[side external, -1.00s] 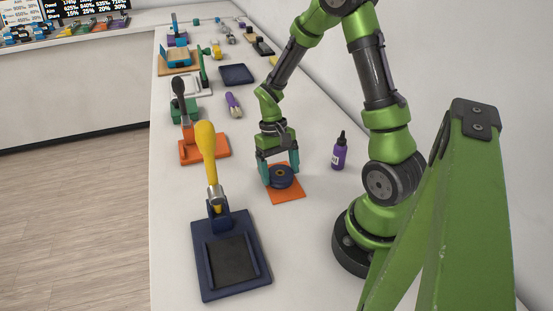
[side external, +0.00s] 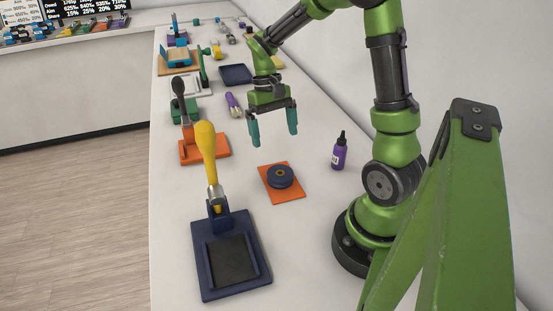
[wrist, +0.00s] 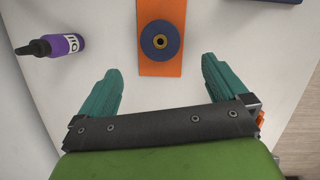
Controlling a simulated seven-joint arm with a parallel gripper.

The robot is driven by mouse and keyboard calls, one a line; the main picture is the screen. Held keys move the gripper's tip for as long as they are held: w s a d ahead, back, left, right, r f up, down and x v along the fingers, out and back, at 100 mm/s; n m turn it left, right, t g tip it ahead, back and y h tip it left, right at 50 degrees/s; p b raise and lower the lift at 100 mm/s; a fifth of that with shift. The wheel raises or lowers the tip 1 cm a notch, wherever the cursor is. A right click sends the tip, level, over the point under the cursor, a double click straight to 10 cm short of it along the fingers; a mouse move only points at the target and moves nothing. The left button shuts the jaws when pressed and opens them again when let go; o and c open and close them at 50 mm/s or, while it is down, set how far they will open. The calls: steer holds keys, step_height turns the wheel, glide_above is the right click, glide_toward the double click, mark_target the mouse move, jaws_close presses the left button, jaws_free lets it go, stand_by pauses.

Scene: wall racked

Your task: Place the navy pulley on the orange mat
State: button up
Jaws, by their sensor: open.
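The navy pulley (side external: 280,177), a round disc with a tan centre, lies flat on the orange mat (side external: 292,196). In the wrist view the pulley (wrist: 160,42) sits within the width of the orange mat (wrist: 162,8), ahead of my fingers. My gripper (side external: 272,138) has teal fingers spread apart with nothing between them. It hangs above the table, higher than the pulley and clear of it. The two teal fingers also show in the wrist view (wrist: 160,85), wide apart and empty.
A purple bottle (side external: 340,151) stands right of the mat. A navy tray (side external: 235,75) lies farther back.

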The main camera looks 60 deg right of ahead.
steer(key=s+a+r+n+t, duration=0.1)
steer(key=s+a+r+t, duration=0.2)
steer(key=a+r+t, duration=0.2)
steer(key=s+a+r+n+t, duration=0.1)
steer(key=s+a+r+t, duration=0.2)
steer(key=a+r, duration=0.4)
steer(key=a+t, duration=0.1)
steer(key=a, duration=0.2)
steer(key=shift+r+n+t, duration=0.25)
steer(key=shift+n+t, duration=0.15)
